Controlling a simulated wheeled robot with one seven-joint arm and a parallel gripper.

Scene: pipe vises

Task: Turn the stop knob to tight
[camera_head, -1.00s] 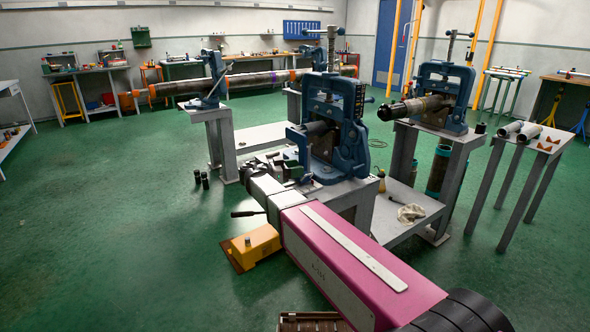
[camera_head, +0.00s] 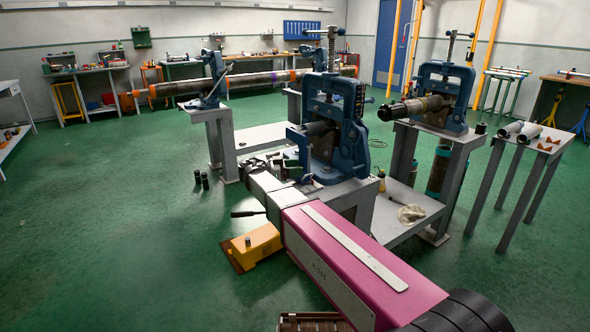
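The nearest blue pipe vise (camera_head: 345,140) stands on a grey stand in the middle, with an upright screw and handle (camera_head: 331,48) on top and a dark pipe end in its jaws. I cannot make out a stop knob for certain; it may be hidden or too small. My pink and white arm reaches from the lower right to the left side of this vise. My gripper (camera_head: 272,162) is at its far end, low beside the vise base, among small dark and grey parts. Its fingers are too small and cluttered to read.
A second blue vise (camera_head: 444,85) holding a pipe stands to the right. A third vise (camera_head: 208,85) at the left back carries a long pipe (camera_head: 255,80). A yellow box (camera_head: 256,244) lies on the floor by my arm. The left floor is mostly clear.

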